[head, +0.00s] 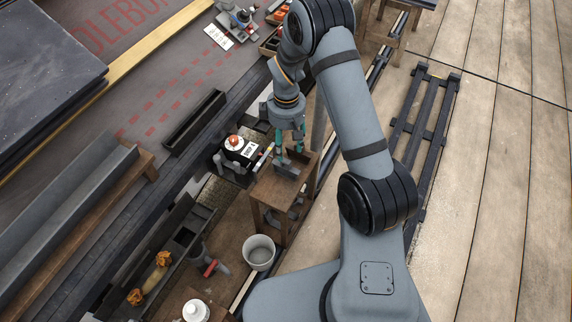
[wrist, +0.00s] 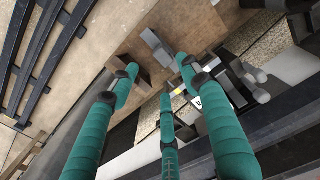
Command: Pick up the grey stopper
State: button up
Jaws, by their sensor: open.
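A small grey piece, which looks like the grey stopper (wrist: 157,46), lies on a brown wooden surface in the wrist view. In the head view a grey piece (head: 286,170) shows on top of a small wooden stand, just below my fingers. My gripper (head: 289,150) points down above this stand. In the wrist view my gripper (wrist: 158,80) has its teal fingers spread apart with nothing between their tips. The grey piece is beyond the fingertips, apart from them. The fingers hide part of the stand top.
The wooden stand (head: 269,190) has a grey bucket (head: 260,252) at its foot. A dark holder with a red-topped item (head: 235,142) stands left of the gripper. A long black trough (head: 195,121) lies further left. Dark slatted rails (head: 425,125) lie on the boards at right.

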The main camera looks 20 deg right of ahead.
aim_at(287, 163)
jog(key=f+b, duration=0.1)
jog(key=f, duration=0.1)
jog(key=f+b, duration=0.1)
jog(key=f, duration=0.2)
jog(key=f+b, duration=0.1)
jog(key=f, duration=0.2)
jog(key=shift+s+f, duration=0.2)
jog(key=shift+s, duration=0.2)
jog(key=shift+r, duration=0.1)
jog(key=c, duration=0.4)
jog(key=c, duration=0.7)
